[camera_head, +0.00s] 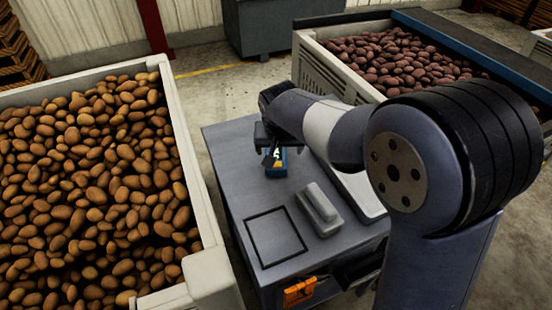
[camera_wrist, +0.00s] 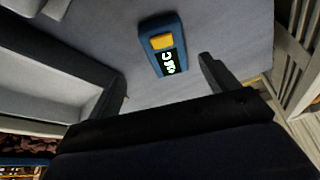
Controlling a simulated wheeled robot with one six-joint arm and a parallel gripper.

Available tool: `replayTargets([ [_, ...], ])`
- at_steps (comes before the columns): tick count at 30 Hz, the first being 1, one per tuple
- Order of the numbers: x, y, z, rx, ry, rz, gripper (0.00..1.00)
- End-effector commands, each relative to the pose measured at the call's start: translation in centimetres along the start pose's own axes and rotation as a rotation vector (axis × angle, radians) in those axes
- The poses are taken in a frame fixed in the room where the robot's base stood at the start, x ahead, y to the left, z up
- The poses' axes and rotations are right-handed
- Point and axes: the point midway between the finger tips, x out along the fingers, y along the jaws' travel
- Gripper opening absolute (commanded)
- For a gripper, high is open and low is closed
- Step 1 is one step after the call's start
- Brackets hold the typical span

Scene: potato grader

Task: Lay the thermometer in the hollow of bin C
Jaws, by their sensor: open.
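The thermometer appears to be the blue device with a yellow button and a lit display (camera_head: 277,169). It lies on the grey cabinet top, and it also shows in the wrist view (camera_wrist: 158,34). My gripper (camera_head: 270,149) is open above it. In the wrist view its two fingers (camera_wrist: 163,67) stand apart on either side of the thermometer's near end, with nothing held. One bin (camera_head: 178,130) at left is heaped with tan potatoes. Another bin (camera_head: 318,72) at back right holds reddish potatoes. I see no letters, so I cannot tell which is bin C.
The cabinet top (camera_head: 235,160) has a black square outline (camera_head: 275,237), a grey block (camera_head: 320,206) and a pale tray at its right, partly behind my arm. An orange object (camera_head: 299,291) is on the cabinet front. The left bin's wall stands close beside the cabinet.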

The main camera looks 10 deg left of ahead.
Motion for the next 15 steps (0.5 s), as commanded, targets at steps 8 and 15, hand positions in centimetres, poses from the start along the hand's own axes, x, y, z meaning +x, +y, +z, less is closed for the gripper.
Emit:
replayTargets([
  [8,2.8,-0.1,-0.1,0.002,0.000,-0.002,0.82],
  [15,5.3,-0.8,-0.8,0.002,-0.001,-0.002,0.82],
])
